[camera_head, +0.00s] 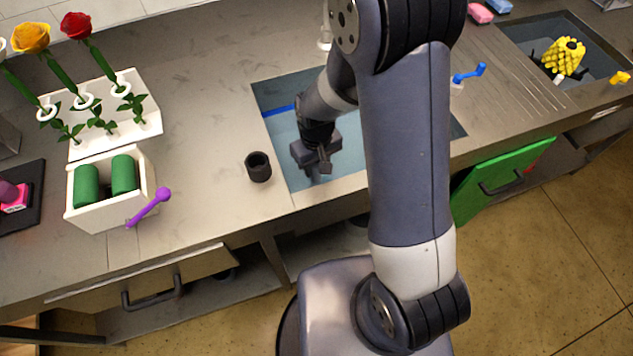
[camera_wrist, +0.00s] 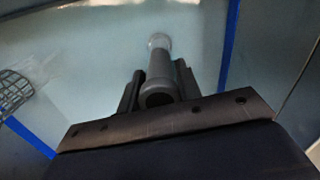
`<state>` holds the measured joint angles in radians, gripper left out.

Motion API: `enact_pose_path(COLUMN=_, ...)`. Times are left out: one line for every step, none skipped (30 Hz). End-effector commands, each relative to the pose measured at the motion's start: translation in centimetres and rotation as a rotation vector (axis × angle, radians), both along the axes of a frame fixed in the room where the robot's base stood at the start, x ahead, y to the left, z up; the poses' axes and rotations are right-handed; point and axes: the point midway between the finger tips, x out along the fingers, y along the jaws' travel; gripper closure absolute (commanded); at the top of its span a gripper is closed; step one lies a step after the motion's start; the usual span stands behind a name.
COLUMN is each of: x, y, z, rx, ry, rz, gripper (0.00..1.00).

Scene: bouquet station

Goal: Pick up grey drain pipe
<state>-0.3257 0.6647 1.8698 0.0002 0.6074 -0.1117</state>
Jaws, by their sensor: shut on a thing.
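The grey drain pipe (camera_wrist: 184,75) shows in the wrist view as a grey tube with a wider round near end and a paler far end on the light basin floor. It lies between the two fingers of my gripper (camera_wrist: 160,90), which is shut on it. In the head view my gripper (camera_head: 322,160) is down inside the pale blue sink basin (camera_head: 283,143), near its front wall. My arm and gripper largely hide the pipe there. I cannot tell whether the pipe touches the basin floor.
A dark open cup (camera_head: 258,167) stands left of the sink. Further left is a white box (camera_head: 108,207) with green rolls and a purple lever (camera_head: 150,206), near roses (camera_head: 32,38) in a rack. A second sink holds a yellow object (camera_head: 562,57). A green door (camera_head: 500,178) hangs below.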

Motion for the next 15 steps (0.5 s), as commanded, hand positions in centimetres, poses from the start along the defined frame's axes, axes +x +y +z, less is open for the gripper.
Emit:
enact_pose_path(x=0.01, y=0.0, z=0.02, rx=0.0, ry=0.0, rz=0.0, gripper=0.9)
enact_pose_path(x=0.01, y=0.0, z=0.02, rx=0.0, ry=0.0, rz=0.0, gripper=0.93)
enact_pose_path(x=0.01, y=0.0, z=0.02, rx=0.0, ry=0.0, rz=0.0, gripper=0.96)
enact_pose_path(x=0.02, y=0.01, z=0.02, rx=0.0, ry=-0.001, rz=0.0, gripper=0.99)
enact_pose_path(x=0.02, y=0.01, z=0.02, rx=0.0, ry=-0.001, rz=0.0, gripper=1.0)
enact_pose_path(x=0.02, y=0.01, z=0.02, rx=0.0, ry=-0.001, rz=0.0, gripper=1.0)
enact_pose_path(x=0.02, y=0.01, z=0.02, rx=0.0, ry=-0.001, rz=0.0, gripper=1.0)
enact_pose_path(x=0.02, y=0.01, z=0.02, rx=0.0, ry=-0.001, rz=0.0, gripper=1.0)
enact_pose_path(x=0.04, y=0.01, z=0.05, rx=0.0, ry=-0.001, rz=0.0, gripper=1.0)
enact_pose_path(x=0.04, y=0.01, z=0.05, rx=0.0, ry=-0.001, rz=0.0, gripper=1.0)
enact_pose_path(x=0.04, y=0.01, z=0.05, rx=0.0, ry=-0.001, rz=0.0, gripper=1.0)
enact_pose_path(x=0.04, y=0.01, z=0.05, rx=0.0, ry=-0.001, rz=0.0, gripper=1.0)
enact_pose_path(x=0.04, y=0.01, z=0.05, rx=0.0, ry=-0.001, rz=0.0, gripper=1.0)
enact_pose_path(x=0.04, y=0.01, z=0.06, rx=0.0, ry=-0.001, rz=0.0, gripper=1.0)
enact_pose_path(x=0.04, y=0.01, z=0.11, rx=0.0, ry=-0.001, rz=0.0, gripper=1.0)
